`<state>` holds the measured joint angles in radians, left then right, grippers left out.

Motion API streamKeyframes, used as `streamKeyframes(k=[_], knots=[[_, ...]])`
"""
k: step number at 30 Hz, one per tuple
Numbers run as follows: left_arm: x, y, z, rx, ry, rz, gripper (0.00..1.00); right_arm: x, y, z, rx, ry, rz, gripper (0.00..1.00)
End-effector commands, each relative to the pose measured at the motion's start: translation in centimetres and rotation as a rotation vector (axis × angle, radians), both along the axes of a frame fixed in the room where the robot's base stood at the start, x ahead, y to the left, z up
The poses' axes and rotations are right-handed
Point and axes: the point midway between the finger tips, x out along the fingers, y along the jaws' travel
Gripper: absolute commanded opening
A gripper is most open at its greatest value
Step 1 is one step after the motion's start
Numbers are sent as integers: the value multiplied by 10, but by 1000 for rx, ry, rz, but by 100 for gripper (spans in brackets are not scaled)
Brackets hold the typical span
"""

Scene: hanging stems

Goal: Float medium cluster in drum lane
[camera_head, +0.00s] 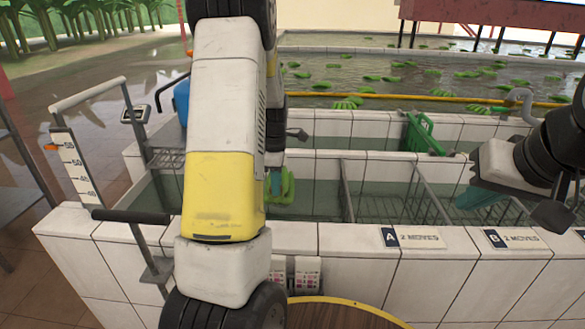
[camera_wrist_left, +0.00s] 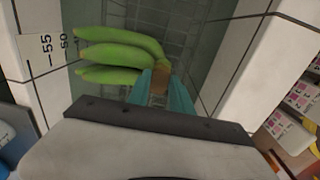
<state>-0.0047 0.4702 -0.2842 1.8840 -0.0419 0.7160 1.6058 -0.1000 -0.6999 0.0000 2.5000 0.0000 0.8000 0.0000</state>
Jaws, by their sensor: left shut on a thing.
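A green banana cluster (camera_head: 289,187) shows past my left arm, over the left part of the near tiled tank. In the left wrist view the cluster (camera_wrist_left: 122,52) has several fingers pointing left from a brown crown. My left gripper (camera_wrist_left: 161,84) is shut on that crown with its teal fingers. In the head view my arm hides most of this gripper (camera_head: 275,180). I cannot tell whether the cluster touches the water. My right gripper (camera_head: 482,196) is over the right part of the near tank, with no cluster seen in it; its finger gap is unclear. No drum is identifiable.
Signs A (camera_head: 411,238) and B (camera_head: 514,239) reading "2 MOVES" sit on the front tiled wall. A metal divider (camera_head: 346,190) and wire racks (camera_head: 400,207) stand in the tank. A scale post (camera_head: 75,165) rises at left. Loose bananas float behind a yellow boom (camera_head: 400,97).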

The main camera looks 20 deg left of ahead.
Motion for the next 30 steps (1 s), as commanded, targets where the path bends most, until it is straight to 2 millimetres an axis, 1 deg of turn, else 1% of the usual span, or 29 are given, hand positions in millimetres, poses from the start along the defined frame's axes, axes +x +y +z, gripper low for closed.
streamKeyframes(k=[30], knots=[[0,0,-107,0,1,0,0,0,0,0,0,0,0,0]])
